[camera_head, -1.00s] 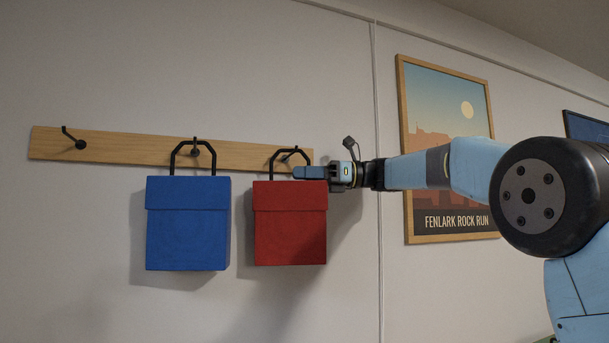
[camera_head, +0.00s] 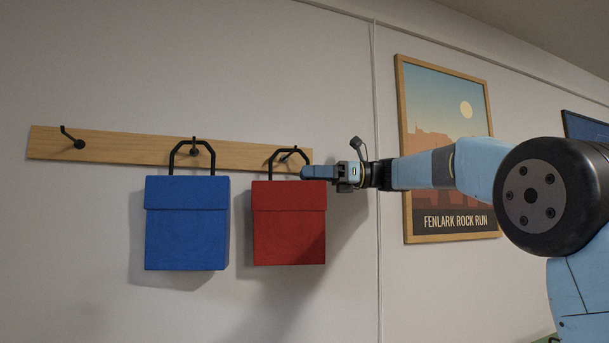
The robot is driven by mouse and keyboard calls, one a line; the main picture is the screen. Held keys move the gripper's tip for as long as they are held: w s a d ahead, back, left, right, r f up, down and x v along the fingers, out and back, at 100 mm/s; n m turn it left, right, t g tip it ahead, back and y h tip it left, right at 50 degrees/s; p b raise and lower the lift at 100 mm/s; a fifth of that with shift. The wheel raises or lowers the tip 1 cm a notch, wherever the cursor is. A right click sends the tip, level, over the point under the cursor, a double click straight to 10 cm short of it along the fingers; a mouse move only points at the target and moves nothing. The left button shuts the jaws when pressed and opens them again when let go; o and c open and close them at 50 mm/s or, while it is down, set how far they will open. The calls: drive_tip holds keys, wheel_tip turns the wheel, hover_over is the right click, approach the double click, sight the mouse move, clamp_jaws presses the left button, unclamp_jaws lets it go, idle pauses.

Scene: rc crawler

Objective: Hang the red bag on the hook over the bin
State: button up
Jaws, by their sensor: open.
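The red bag (camera_head: 289,225) has a flap and a black handle, and it hangs at the right end of the wooden rail (camera_head: 110,147). The handle loops up at the right hook (camera_head: 289,155). My gripper (camera_head: 308,172) is at the right side of the handle, just above the bag's top edge, pointing left. It is open, and its fingers cover part of the handle. Whether they touch the handle cannot be told. No bin is seen in this view.
A blue bag (camera_head: 187,225) hangs from the middle hook (camera_head: 195,148), close to the left of the red bag. The left hook (camera_head: 76,142) is empty. A framed poster (camera_head: 447,150) hangs behind my arm. The wall below the bags is clear.

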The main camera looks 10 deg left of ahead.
drive_tip(key=v, duration=1.1)
drive_tip(key=shift+d, duration=0.3)
drive_tip(key=s+d+f+n+t+h, duration=0.3)
drive_tip(key=s+d+f+n+h, duration=0.2)
drive_tip(key=s+d+f, duration=0.3)
drive_tip(key=s+d+f+n+t+h, duration=0.4)
drive_tip(key=s+d+f, duration=0.4)
drive_tip(key=s+f, duration=0.5)
drive_tip(key=s+d+f+n+t+h, duration=0.3)
drive_tip(key=s+d+f+n+h, duration=0.2)
drive_tip(key=f, duration=1.2)
drive_tip(key=s+d+h, duration=0.3)
drive_tip(key=s, duration=0.3)
drive_tip(key=shift+s+d+n+t, duration=0.2)
drive_tip(key=shift+n+t, duration=0.1)
drive_tip(key=shift+n, duration=0.1)
